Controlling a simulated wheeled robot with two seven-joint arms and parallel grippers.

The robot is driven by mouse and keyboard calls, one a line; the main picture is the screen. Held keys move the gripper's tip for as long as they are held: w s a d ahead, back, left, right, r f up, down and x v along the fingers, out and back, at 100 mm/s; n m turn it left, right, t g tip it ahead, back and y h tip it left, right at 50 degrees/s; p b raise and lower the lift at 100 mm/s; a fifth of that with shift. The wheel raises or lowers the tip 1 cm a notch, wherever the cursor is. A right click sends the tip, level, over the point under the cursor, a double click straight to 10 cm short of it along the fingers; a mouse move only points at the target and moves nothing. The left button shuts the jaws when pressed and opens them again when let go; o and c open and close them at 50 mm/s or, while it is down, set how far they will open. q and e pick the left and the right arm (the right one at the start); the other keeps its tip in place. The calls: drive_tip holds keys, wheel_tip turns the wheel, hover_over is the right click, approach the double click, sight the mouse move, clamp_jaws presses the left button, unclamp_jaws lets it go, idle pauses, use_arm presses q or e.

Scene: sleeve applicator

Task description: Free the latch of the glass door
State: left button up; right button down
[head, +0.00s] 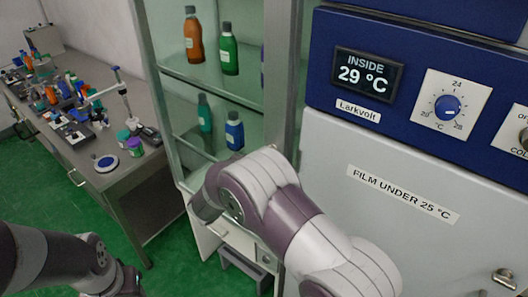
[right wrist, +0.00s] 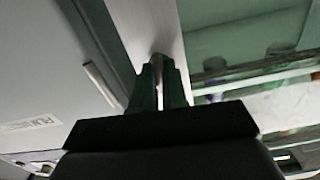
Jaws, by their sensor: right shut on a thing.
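A glass-fronted cabinet (head: 283,80) with a pale metal frame stands in the middle of the head view. In the right wrist view, its pale upright frame (right wrist: 150,22) runs down to my fingertips. My right gripper (right wrist: 161,75) is shut on a small, thin part at this frame. The part looks like the latch, but the fingers mostly hide it. In the head view, my right arm covers the lower cabinet and hides the right gripper. My left arm shows at the bottom left; its fingers are out of view.
Bottles (head: 193,35) stand on the cabinet's glass shelves. On the right is the Larkvolt unit (head: 320,190), its display (head: 368,75) reading 29 °C, with a blue knob (head: 447,107). A cluttered grey bench (head: 105,180) stands left. Green floor (head: 45,180) is clear before it.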

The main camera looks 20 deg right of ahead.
drive_tip(key=shift+n, duration=0.6)
drive_tip(key=c, duration=1.2)
unclamp_jaws()
drive_tip(key=shift+o, duration=0.2)
drive_tip(key=b+v, duration=0.5)
drive_tip(key=v, duration=0.7)
drive_tip(key=shift+s+a, duration=0.25)
